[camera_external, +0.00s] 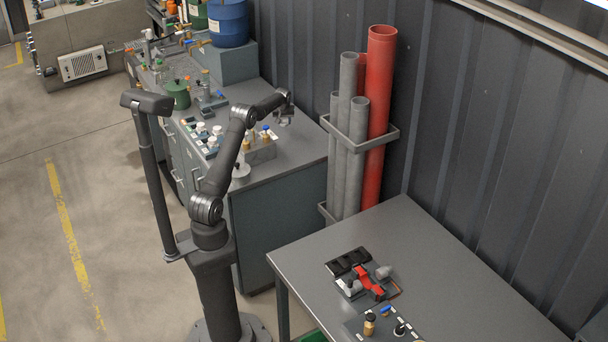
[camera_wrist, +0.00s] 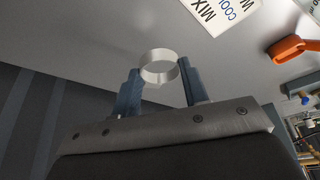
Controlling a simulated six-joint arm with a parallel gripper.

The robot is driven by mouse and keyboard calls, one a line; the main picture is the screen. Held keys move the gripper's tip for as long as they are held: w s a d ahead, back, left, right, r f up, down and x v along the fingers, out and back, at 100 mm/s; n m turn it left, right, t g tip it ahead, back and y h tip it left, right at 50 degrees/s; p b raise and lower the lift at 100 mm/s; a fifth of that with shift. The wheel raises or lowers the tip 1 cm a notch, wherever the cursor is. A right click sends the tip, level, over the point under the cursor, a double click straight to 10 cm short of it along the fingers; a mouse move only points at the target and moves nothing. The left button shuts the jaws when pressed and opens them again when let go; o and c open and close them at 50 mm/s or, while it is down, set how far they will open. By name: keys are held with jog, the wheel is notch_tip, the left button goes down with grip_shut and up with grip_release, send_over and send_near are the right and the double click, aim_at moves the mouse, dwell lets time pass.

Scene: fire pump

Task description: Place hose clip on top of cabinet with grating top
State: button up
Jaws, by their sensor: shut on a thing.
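My gripper (camera_external: 284,112) is over the back right part of the long grey cabinet (camera_external: 295,150), near the dark wall. In the wrist view my gripper (camera_wrist: 159,70) has its two blue-grey fingers shut on the hose clip (camera_wrist: 158,78), a shiny metal ring held between the fingertips. A grey surface lies beyond the ring; I cannot tell how far the ring is from it. The clip is too small to make out in the external view.
White printed labels (camera_wrist: 222,10) and an orange-handled thing (camera_wrist: 290,48) lie near the clip. A holder with small bottles (camera_external: 260,150) stands left of my gripper. Grey and red pipes (camera_external: 378,110) stand to the right. A blue drum (camera_external: 228,22) stands farther back.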

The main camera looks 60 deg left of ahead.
aim_at(282, 132)
jog(key=shift+a+f, duration=0.3)
jog(key=shift+a, duration=0.2)
jog(key=shift+a+f, duration=0.25)
jog(key=shift+a, duration=0.2)
jog(key=shift+s+f, duration=0.1)
jog(key=shift+f, duration=1.95)
jog(key=shift+f, duration=0.2)
jog(key=o, duration=1)
jog(key=shift+o, duration=0.2)
jog(key=shift+r, duration=0.15)
jog(key=v, duration=1.2)
